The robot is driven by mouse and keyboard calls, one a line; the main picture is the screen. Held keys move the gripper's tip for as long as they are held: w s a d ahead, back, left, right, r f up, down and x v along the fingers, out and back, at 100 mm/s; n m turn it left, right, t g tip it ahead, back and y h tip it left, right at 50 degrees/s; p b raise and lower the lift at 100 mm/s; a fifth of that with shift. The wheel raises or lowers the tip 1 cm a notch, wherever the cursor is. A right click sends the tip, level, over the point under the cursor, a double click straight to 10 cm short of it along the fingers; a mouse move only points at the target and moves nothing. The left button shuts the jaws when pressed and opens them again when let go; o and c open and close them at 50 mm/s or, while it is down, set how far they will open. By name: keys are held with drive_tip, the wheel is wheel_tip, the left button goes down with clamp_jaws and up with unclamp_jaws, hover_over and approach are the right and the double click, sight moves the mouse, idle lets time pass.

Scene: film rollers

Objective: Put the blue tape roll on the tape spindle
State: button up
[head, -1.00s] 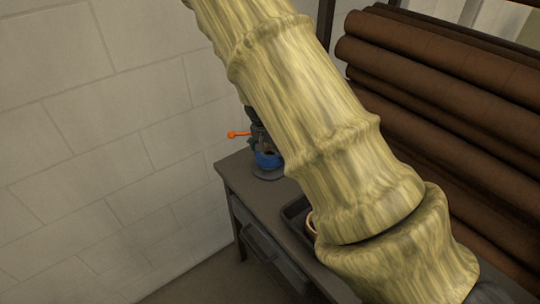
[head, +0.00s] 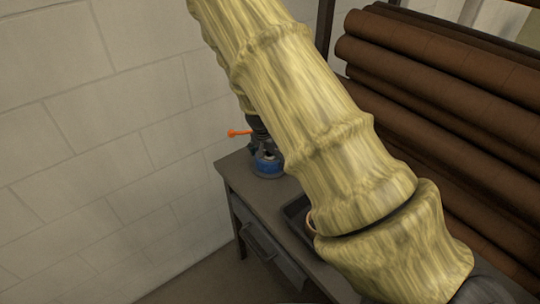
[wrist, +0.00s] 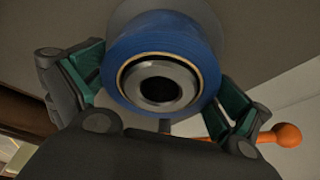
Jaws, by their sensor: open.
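The blue tape roll (wrist: 135,52) is around the grey hub of the tape spindle (wrist: 188,84) in the wrist view. Its pale core ring circles the hub, and a wider grey disc lies behind it. The roll also shows in the head view (head: 268,168), low at the far end of the desk, partly hidden by my arm. My gripper (wrist: 158,88) is open, with a green-padded finger on each side of the roll. Gaps show beside the roll, though contact farther down cannot be told. In the head view my gripper is mostly hidden behind my arm.
An orange-knobbed lever (head: 238,133) sticks out left near the spindle, and its knob (wrist: 282,134) is close to my right finger. A dark tray (head: 294,209) is on the desk (head: 236,171). A block wall stands left, brown rolls (head: 440,70) right.

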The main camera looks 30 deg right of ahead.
drive_tip(key=b+v, duration=0.2)
drive_tip(key=v, duration=0.9)
drive_tip(key=shift+r, duration=0.1)
drive_tip(key=shift+s+r, duration=0.1)
drive_tip(key=shift+r, duration=0.4)
